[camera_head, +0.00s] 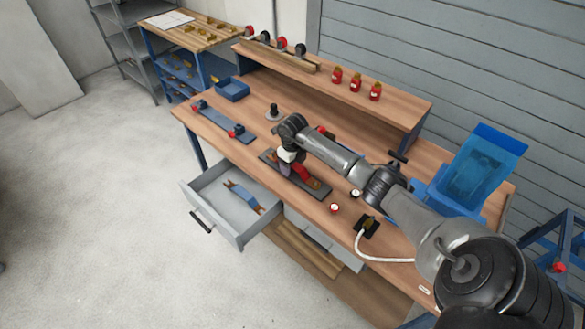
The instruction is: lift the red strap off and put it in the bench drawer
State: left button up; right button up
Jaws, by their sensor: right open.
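The red strap (304,174) lies across a dark plate (270,160) on the workbench, with brownish pieces at the plate's right end. My right gripper (286,166) is open, pointing down over the plate beside the strap's left end. The gripper and wrist hide part of the strap, and I cannot tell whether the fingers touch it. The bench drawer (262,224) at the front left is pulled open. A blue strap-like piece with brown ends (240,196) lies in it. My left gripper is not in view.
A blue-grey bar with red knobs (218,122) lies at the bench's left. A small blue bin (233,90) is behind it. Red jars (356,83) stand on the raised shelf. A blue container (480,175) is at right. A white cable (372,256) runs along the front edge.

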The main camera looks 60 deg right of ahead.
jog(key=shift+f, duration=0.15)
jog(key=shift+c, duration=0.3)
jog(key=c, duration=1)
